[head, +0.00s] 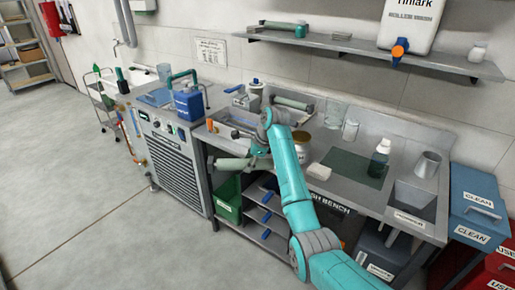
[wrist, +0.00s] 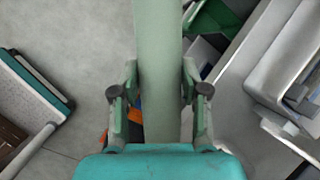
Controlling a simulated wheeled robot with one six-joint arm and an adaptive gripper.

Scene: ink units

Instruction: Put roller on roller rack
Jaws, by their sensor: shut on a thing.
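My gripper (head: 258,152) is shut on a pale green roller (head: 233,164), held in front of the bench's front edge, apart from the bench. In the wrist view the roller (wrist: 158,50) runs upward between the two fingers (wrist: 159,105). Another grey-green roller (head: 293,102) lies at the back of the bench top, partly behind my arm; I cannot tell whether its support is the roller rack. Under the bench, an open shelf unit (head: 270,238) holds several blue-ended items.
The steel bench (head: 325,190) carries a jar (head: 301,145), a dark bottle (head: 379,158) and a metal cup (head: 428,164). A green bin (head: 229,199) stands below. A cabinet machine (head: 170,150) adjoins at left. A wall shelf (head: 370,47) hangs above. The floor (head: 80,180) at left is clear.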

